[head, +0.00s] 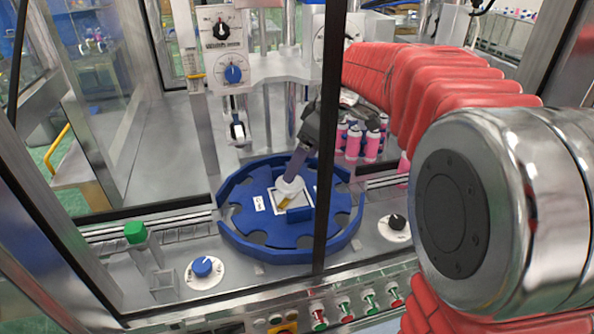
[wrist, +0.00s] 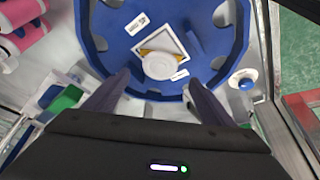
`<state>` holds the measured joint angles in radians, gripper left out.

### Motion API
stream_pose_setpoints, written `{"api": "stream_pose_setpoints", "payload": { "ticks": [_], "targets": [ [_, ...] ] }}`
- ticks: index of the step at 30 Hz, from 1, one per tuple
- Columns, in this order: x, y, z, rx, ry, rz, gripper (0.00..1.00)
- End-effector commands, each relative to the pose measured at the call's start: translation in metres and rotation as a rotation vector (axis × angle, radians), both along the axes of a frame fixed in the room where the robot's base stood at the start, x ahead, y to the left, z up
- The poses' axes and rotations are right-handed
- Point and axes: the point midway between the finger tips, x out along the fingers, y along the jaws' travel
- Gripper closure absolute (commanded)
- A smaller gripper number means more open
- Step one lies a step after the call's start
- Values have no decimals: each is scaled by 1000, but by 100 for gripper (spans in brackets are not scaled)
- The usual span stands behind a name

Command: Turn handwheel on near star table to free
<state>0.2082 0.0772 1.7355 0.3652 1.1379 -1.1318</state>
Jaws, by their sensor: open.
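The near star table (head: 240,230) is a blue notched disc inside a blue ring guide; it also shows in the wrist view (wrist: 110,45). A small white round handwheel (head: 291,186) stands at its middle over a white square plate, with a yellow pointer (head: 284,203) below it. In the wrist view the handwheel (wrist: 160,65) lies between and just beyond the fingertips, its pointer partly hidden. The plate's markings are too small to read. My gripper (head: 296,170) points down over the handwheel. Its fingers (wrist: 157,80) are apart; contact cannot be told.
A dark upright frame post (head: 327,130) stands right of the handwheel. Pink cans (head: 353,140) stand behind the table. A blue knob (head: 203,267), a black knob (head: 397,222) and a green-topped post (head: 135,232) surround it. A row of valves (head: 345,308) runs along the front.

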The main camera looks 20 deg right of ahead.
Motion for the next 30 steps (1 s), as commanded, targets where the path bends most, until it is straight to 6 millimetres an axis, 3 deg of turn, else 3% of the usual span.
{"api": "stream_pose_setpoints", "payload": {
  "ticks": [6,12,30],
  "targets": [
    [-10,-11,36,-1,-3,-1,23],
    [-17,-18,58,-1,-1,-1,23],
    [-19,-19,64,0,1,0,23]
  ]
}}
